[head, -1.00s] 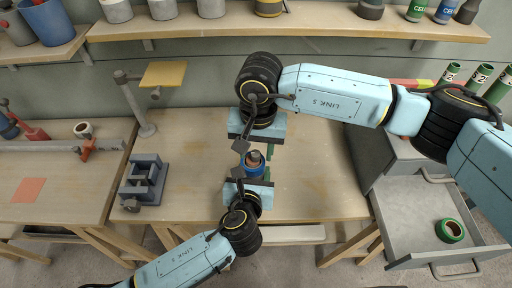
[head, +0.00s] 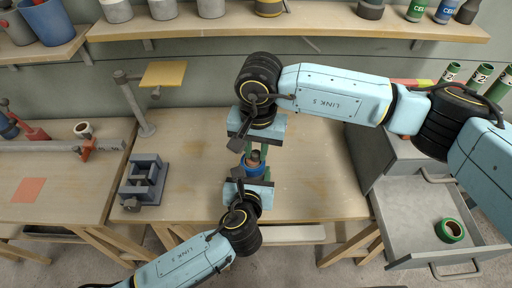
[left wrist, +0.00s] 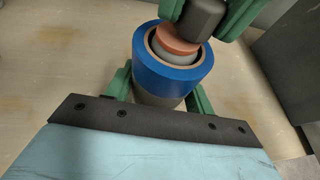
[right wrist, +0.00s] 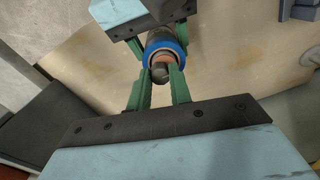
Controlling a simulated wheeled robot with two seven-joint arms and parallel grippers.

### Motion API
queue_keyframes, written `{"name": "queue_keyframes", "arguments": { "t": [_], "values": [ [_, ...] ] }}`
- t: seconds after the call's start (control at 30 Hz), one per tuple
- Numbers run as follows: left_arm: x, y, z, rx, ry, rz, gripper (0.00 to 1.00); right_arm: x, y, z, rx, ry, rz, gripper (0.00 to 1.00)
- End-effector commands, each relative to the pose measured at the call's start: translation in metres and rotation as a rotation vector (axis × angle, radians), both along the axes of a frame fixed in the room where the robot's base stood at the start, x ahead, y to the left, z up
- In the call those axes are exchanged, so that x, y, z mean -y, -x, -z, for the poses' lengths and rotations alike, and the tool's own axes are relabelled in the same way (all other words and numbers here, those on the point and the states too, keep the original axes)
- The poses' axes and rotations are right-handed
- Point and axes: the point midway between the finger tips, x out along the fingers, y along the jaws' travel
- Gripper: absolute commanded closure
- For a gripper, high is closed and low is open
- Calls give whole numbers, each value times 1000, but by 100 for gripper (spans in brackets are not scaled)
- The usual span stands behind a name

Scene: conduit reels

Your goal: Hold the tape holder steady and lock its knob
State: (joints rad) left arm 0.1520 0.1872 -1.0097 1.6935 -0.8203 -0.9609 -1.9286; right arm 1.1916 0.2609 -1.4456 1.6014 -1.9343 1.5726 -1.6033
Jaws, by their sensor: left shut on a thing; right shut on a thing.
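The tape holder stands upright on the workbench, with a blue tape roll (head: 252,168) around it; the roll also shows in the left wrist view (left wrist: 170,78). My left gripper (left wrist: 160,98) has its green fingers on both sides of the holder's grey lower body (left wrist: 158,99), below the roll, and is shut on it. A dark grey knob (left wrist: 202,18) sits on top above an orange-brown disc (left wrist: 176,40). My right gripper (right wrist: 161,76) is shut on the knob from the far side. The fingers partly hide the knob in the right wrist view.
A grey bracketed fixture (head: 145,180) stands left on the bench (head: 310,180). A post with a yellow plate (head: 163,74) is behind it. An open drawer (head: 410,225) with a green tape roll (head: 449,230) lies right. Bench right of the holder is clear.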

Motion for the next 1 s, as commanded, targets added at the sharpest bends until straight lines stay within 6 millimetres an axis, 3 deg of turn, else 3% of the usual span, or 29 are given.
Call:
{"name": "queue_keyframes", "arguments": {
  "t": [1.0],
  "values": [
    [-1, 0, 1, -3, 0, -1, 75, -1, -1, -1, 3, -2, 920, 100]
  ]
}}
